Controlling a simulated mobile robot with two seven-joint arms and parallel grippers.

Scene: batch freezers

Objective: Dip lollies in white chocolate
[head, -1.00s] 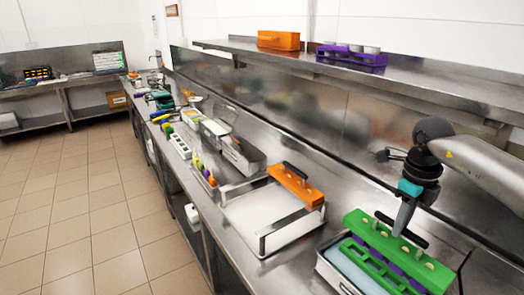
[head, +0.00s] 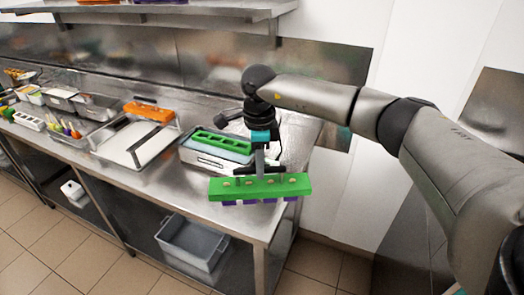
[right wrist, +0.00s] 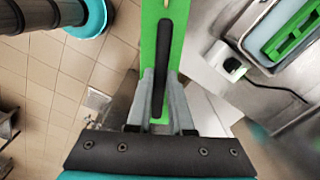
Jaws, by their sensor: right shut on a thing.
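My right gripper (head: 260,172) is shut on the dark handle of a green lolly holder (head: 290,184). The holder hangs level over the front edge of the steel counter, with several purple lollies (head: 228,202) pointing down beneath it. The right wrist view shows my fingers (right wrist: 160,95) closed around the black handle on the green holder (right wrist: 149,30). Behind it, a pale metal container (head: 205,162) holds a green slotted rack (head: 222,141). A shallow white-filled tray (head: 118,142) stands left of that container. My left gripper is not in view.
Several steel pans (head: 97,105) and small bottles (head: 70,130) stand farther left. A grey bin (head: 190,240) sits on the lower shelf. The counter ends just right of the container.

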